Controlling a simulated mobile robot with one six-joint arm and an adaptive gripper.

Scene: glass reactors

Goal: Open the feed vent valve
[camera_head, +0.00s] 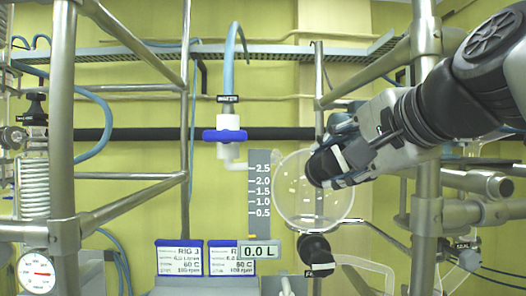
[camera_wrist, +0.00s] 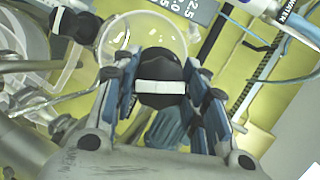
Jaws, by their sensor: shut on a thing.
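A round glass vessel (camera_head: 290,200) hangs in the middle right of the head view and shows at the top of the wrist view (camera_wrist: 120,38). A black valve knob with a white band (camera_wrist: 160,72) sits between my fingers in the wrist view; I take it for the feed vent valve, but its label is not readable. In the head view this black part (camera_head: 322,166) overlaps the vessel's upper right. My gripper (camera_head: 343,158) reaches in from the right and is shut on the knob, with a finger on each side in the wrist view (camera_wrist: 162,92).
Another black knob (camera_head: 314,247) with a tag is below the vessel. A blue-handled water valve (camera_head: 225,136) and a level scale (camera_head: 260,190) stand to the left. Metal posts (camera_head: 424,150) and rails crowd the right side, close to my arm.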

